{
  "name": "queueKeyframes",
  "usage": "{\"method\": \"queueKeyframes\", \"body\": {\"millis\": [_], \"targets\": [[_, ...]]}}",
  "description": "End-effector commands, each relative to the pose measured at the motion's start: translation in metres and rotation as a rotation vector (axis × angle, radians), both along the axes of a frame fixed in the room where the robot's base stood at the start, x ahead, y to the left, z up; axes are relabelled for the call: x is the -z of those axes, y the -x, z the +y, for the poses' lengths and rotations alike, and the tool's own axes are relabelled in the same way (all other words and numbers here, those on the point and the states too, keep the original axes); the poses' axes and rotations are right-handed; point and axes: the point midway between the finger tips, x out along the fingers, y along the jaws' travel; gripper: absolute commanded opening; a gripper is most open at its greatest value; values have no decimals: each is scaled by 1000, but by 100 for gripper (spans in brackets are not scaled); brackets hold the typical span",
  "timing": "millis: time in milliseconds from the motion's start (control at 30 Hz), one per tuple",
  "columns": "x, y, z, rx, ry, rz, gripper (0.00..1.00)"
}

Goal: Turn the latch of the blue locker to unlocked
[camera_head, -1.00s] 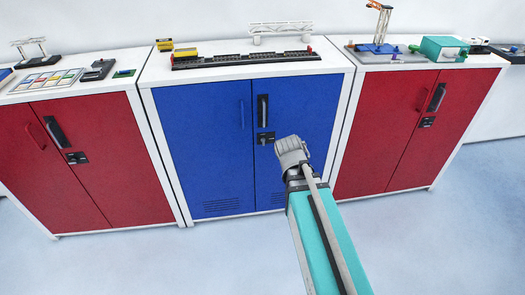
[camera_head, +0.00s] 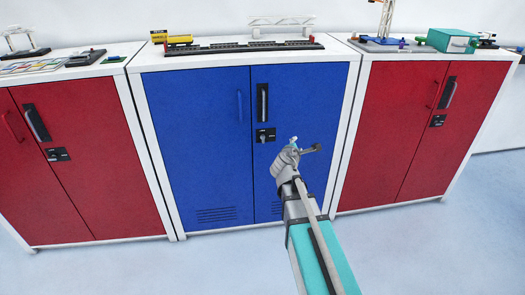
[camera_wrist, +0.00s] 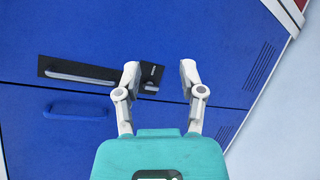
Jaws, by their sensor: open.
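The blue locker (camera_head: 200,120) stands in the middle of the head view with both doors shut. Its latch (camera_head: 265,135) is a small black plate with a light knob on the right door, below the black upright handle (camera_head: 262,101). My gripper (camera_head: 306,145) is open and empty, in front of the right door, to the right of and slightly below the latch. In the wrist view the latch (camera_wrist: 152,76) shows just beside the left finger of my gripper (camera_wrist: 160,68), partly hidden by it. I cannot read the latch's position clearly.
Red lockers stand close on the left (camera_head: 85,150) and right (camera_head: 420,130), each with its own latch. A model track (camera_head: 240,47) lies on the blue locker's top. In the wrist view a blue bar handle (camera_wrist: 75,111) juts from the other door. The floor in front is clear.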

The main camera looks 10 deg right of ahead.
Motion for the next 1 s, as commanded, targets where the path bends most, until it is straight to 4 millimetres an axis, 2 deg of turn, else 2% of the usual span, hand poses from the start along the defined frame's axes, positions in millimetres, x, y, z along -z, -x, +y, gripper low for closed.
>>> {"method": "queueKeyframes", "body": {"millis": [33,267,600,800,1000], "targets": [[15,-8,4,-38,63,-1,51],[37,-34,26,-216,382,6,51],[81,-63,67,-459,842,32,51],[99,-70,83,-545,1007,45,51],[102,-71,88,-572,1059,49,51]]}}
